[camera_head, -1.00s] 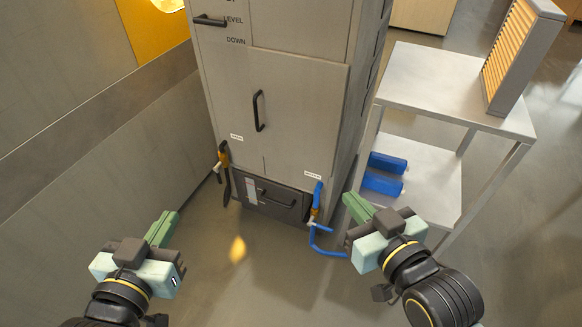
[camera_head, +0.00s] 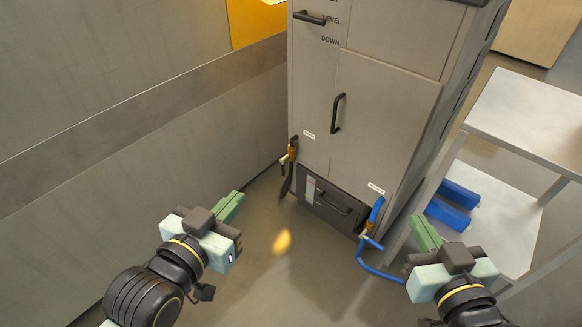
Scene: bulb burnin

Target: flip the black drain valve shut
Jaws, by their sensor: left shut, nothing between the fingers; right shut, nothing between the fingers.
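The black drain valve lever (camera_head: 287,180) hangs down at the lower left corner of the grey cabinet (camera_head: 375,110), below a brass-coloured fitting (camera_head: 292,149). A small white label sits just above and beside it. A second valve with a blue handle (camera_head: 376,214) and a blue hose is at the lower right corner. My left gripper (camera_head: 232,203) is shut and empty, in front of and to the left of the black lever, apart from it. My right gripper (camera_head: 424,230) is shut and empty, to the right of the blue handle.
A black-handled drawer (camera_head: 333,204) is at the cabinet's base. A grey wall (camera_head: 130,150) runs along the left. The floor in front is clear.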

